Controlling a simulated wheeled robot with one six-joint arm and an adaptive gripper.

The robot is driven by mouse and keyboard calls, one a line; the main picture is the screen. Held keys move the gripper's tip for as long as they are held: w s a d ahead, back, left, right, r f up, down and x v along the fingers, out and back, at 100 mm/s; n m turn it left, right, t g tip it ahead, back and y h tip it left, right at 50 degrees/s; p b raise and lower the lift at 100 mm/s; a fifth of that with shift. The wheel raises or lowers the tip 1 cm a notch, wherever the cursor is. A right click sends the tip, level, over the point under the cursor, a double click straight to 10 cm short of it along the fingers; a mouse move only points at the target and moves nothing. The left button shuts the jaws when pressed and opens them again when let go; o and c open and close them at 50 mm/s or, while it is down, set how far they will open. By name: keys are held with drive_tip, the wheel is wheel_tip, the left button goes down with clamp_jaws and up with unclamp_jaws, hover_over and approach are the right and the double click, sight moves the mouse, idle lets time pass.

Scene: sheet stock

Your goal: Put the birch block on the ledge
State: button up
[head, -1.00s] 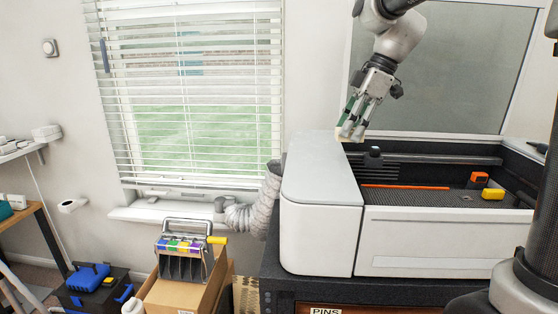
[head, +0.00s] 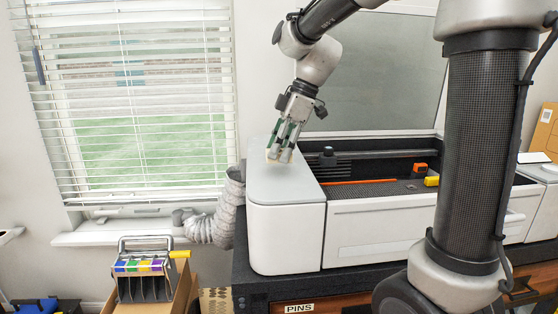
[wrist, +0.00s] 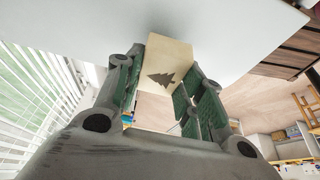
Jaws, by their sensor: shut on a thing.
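The birch block (head: 279,157) is pale wood, held at the tips of my gripper (head: 283,149) over the white lid at the left of the large machine. In the wrist view the block (wrist: 168,62) shows a dark tree mark on one face and sits between the green-padded fingers of my gripper (wrist: 160,88). I cannot tell whether the block touches the lid. The ledge, a white window sill (head: 115,236), runs under the blinds, left of the machine and lower than its lid. My gripper is well to the right of it.
The white machine (head: 285,235) has an open bed with an orange item (head: 420,168) and a yellow item (head: 431,181). A grey ribbed hose (head: 222,212) rises at the sill's right end. A rack with a handle (head: 145,275) stands in front of the sill.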

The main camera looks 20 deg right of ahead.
drive_tip(key=shift+f, duration=1.6)
drive_tip(key=shift+f, duration=0.1)
drive_tip(key=o, duration=1)
drive_tip(key=shift+c, duration=0.2)
drive_tip(key=w+v, duration=0.1)
drive_tip(key=v, duration=1.1)
drive_tip(key=s+d+f+m+t+h, duration=0.1)
drive_tip(key=s+d+f+m, duration=0.2)
drive_tip(key=s+m, duration=0.2)
drive_tip(key=s+d+f+m+t+h, duration=0.1)
drive_tip(key=s+d+f+m, duration=0.3)
drive_tip(key=s, duration=0.5)
drive_tip(key=s+d+f+m+t+h, duration=0.1)
drive_tip(key=s+d+f+m+h, duration=0.1)
drive_tip(key=s+d+f+m, duration=0.2)
drive_tip(key=s+m, duration=0.2)
drive_tip(key=s, duration=0.2)
drive_tip(key=shift+m, duration=0.4)
